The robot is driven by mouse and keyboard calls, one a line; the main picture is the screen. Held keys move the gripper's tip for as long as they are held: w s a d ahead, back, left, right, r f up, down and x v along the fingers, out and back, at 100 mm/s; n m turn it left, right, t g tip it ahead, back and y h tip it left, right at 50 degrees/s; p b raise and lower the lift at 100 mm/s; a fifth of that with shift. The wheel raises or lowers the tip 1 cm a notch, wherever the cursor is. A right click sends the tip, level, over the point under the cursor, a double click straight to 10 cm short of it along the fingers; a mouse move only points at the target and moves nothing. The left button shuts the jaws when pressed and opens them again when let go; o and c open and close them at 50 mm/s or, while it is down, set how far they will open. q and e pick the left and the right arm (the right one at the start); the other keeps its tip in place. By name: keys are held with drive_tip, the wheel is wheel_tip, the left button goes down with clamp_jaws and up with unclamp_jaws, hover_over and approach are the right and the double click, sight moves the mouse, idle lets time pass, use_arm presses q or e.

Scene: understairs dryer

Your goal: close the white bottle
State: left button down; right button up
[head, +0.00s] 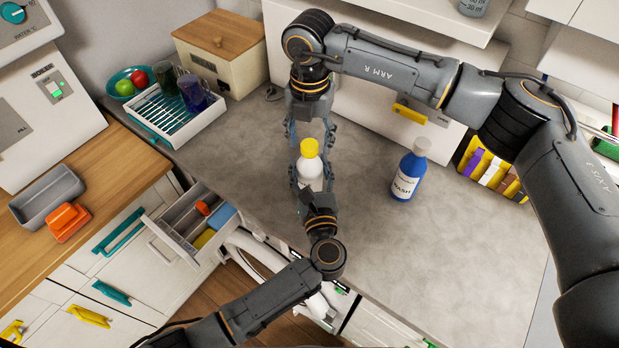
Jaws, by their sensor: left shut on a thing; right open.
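My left gripper (311,183) comes from the front and is shut on the bottle's body, with a finger on each side. My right gripper (310,134) reaches in from the back side. It is open, with its fingertips spread to either side just behind the cap. Whether these fingertips touch the cap is not clear. The bottle's lower part is partly hidden by my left gripper.
A blue wash bottle (405,184) stands to the right on the worktop (450,240). A white dish rack (168,120) with dark cups and a wooden box (222,50) are at back left. An open drawer (195,222) juts out at front left.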

wheel_tip(320, 180, up, 11)
drive_tip(key=shift+r, duration=0.2)
use_arm(q)
drive_tip(key=shift+c, duration=2)
unclamp_jaws()
drive_tip(key=shift+s+d, duration=0.1)
drive_tip(key=shift+s, duration=0.45)
drive_tip(key=s+d, duration=0.1)
drive_tip(key=s, duration=0.9)
drive_tip(key=shift+s+d, duration=0.35)
use_arm(e)
drive_tip(key=shift+f, duration=0.1)
